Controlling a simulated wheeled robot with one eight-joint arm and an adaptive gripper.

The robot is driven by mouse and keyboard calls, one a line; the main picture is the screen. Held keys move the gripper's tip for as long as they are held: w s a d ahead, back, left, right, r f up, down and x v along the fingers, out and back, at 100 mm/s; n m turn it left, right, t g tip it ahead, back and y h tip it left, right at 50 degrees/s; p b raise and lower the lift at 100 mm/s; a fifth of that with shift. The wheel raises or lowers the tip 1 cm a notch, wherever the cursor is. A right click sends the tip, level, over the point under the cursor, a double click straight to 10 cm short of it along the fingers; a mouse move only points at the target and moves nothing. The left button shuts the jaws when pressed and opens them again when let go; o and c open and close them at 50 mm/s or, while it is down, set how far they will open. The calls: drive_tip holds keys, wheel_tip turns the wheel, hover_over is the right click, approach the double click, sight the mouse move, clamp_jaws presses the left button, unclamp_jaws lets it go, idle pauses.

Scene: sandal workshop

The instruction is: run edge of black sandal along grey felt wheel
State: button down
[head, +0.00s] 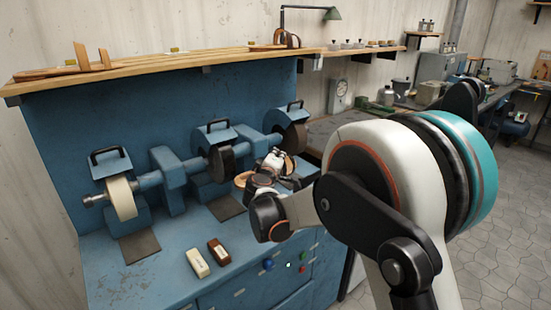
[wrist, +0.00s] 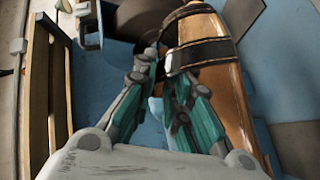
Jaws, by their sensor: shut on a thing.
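The black sandal (wrist: 232,92), with dark straps over a tan sole, fills the right of the wrist view. My gripper (wrist: 160,68) is shut on its near edge beside the straps. In the head view my gripper (head: 266,172) is in front of the bench, right of the middle wheel, and hides most of the sandal; a tan bit of it (head: 242,180) shows. The dark grey middle wheel (head: 222,162) looks like the grey felt wheel. The sandal is close to it, but I cannot tell if they touch.
Two small blocks, one cream (head: 197,262) and one brown (head: 219,252), lie on the bench front. A wooden shelf (head: 160,65) runs above.

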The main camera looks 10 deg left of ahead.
drive_tip(key=shift+s+d+f+b, duration=0.25)
drive_tip(key=shift+s+d, duration=0.4)
drive_tip(key=shift+d, duration=0.1)
drive_tip(key=shift+s+d+f+b, duration=0.2)
drive_tip(key=shift+s+d+b, duration=0.05)
drive_tip(key=shift+s+d, duration=0.4)
drive_tip(key=shift+s+d+f+b, duration=0.25)
drive_tip(key=shift+s+d, duration=0.35)
drive_tip(key=shift+d, duration=0.2)
